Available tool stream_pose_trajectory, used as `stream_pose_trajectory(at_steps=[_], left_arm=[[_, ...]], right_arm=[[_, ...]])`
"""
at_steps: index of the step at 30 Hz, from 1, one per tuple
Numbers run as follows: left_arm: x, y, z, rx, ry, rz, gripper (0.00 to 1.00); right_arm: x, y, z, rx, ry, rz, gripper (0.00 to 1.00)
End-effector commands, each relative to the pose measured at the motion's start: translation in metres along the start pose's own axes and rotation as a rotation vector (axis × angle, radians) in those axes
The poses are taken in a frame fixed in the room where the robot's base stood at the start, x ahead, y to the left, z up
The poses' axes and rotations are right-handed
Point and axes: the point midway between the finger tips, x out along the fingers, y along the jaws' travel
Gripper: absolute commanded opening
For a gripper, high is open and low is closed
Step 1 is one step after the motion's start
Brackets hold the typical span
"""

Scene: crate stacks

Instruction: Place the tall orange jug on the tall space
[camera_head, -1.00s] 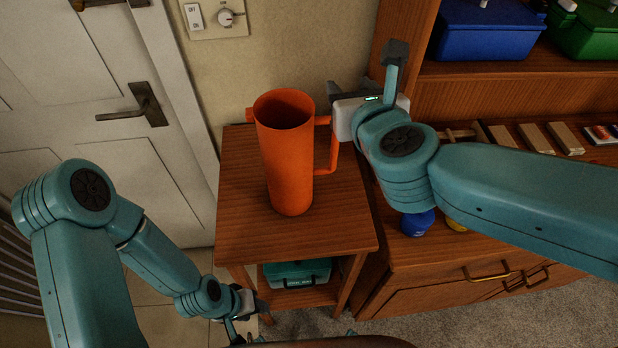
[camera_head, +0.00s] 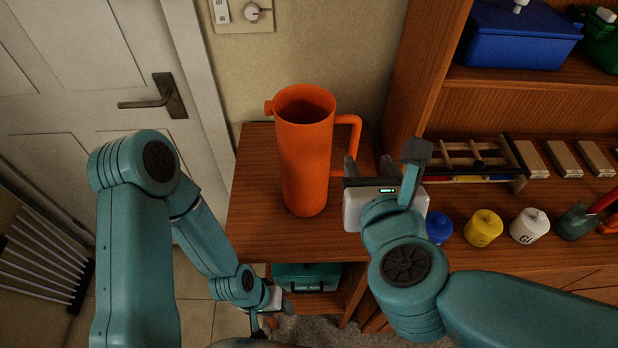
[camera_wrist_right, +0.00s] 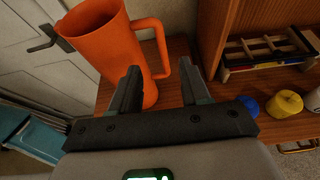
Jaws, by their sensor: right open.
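The tall orange jug (camera_head: 305,160) stands upright and empty on a small wooden side table (camera_head: 262,215). Its handle faces right and its spout left. It also shows in the right wrist view (camera_wrist_right: 105,50), with the handle beyond the fingers. My right gripper (camera_head: 362,170) is just right of the jug, near the lower part of the handle. In the right wrist view its two fingers (camera_wrist_right: 160,90) are apart, with nothing held between them. My left gripper (camera_head: 268,312) is low in front of the table, away from the jug; its fingers are too small and partly hidden to judge.
A wooden shelf unit stands at the right, with a blue box (camera_head: 520,35) on an upper level. Its lower level holds a wooden rack (camera_head: 470,160), yellow (camera_head: 483,228) and white (camera_head: 529,226) pots, and tools. A teal box (camera_head: 306,277) sits under the side table. A door (camera_head: 100,90) is at the left.

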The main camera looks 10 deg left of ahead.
Motion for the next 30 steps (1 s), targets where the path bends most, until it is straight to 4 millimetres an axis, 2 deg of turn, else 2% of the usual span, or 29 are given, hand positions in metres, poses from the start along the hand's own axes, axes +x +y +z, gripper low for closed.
stream_pose_trajectory(at_steps=[6,10,17,25,30], left_arm=[[0.003,-0.001,0.000,0.000,0.000,0.000,0.47],[0.002,-0.001,0.000,0.000,0.000,0.000,0.47],[-0.001,0.000,0.000,0.000,0.000,0.000,0.47],[-0.015,0.005,0.000,0.000,0.000,0.000,0.47],[-0.016,0.006,0.000,0.000,0.000,0.000,0.47]], right_arm=[[0.054,-0.002,-0.002,0.001,0.007,-0.006,0.46],[0.079,-0.002,-0.002,0.001,0.006,-0.005,0.46],[0.099,-0.003,0.000,0.003,0.004,-0.005,0.46],[0.139,-0.002,0.001,0.002,0.005,-0.006,0.46],[0.148,-0.002,0.000,0.003,0.003,-0.005,0.46]])
